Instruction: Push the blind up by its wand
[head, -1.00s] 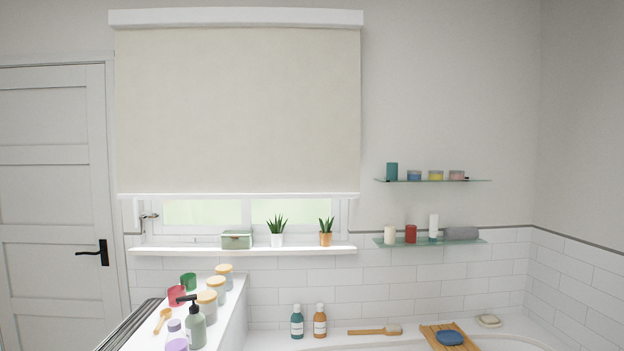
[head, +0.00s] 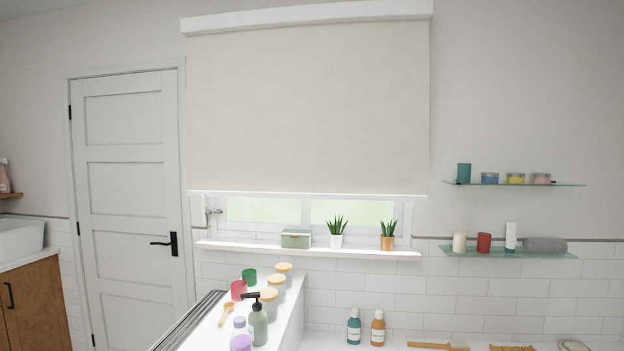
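The cream roller blind (head: 308,110) hangs in front of the window in the head view, under a white headrail. It is mostly down, and its white bottom bar (head: 308,194) is a little above the window sill. A strip of window glass (head: 262,209) shows below the bar. I cannot make out a wand on the blind. My gripper is not in view.
The sill (head: 310,251) bears a green box (head: 296,239) and two potted plants. A white ledge (head: 283,319) with jars, cups and a pump bottle (head: 258,322) juts toward me below the window. Glass shelves (head: 514,184) hang right; a closed door (head: 127,190) stands left.

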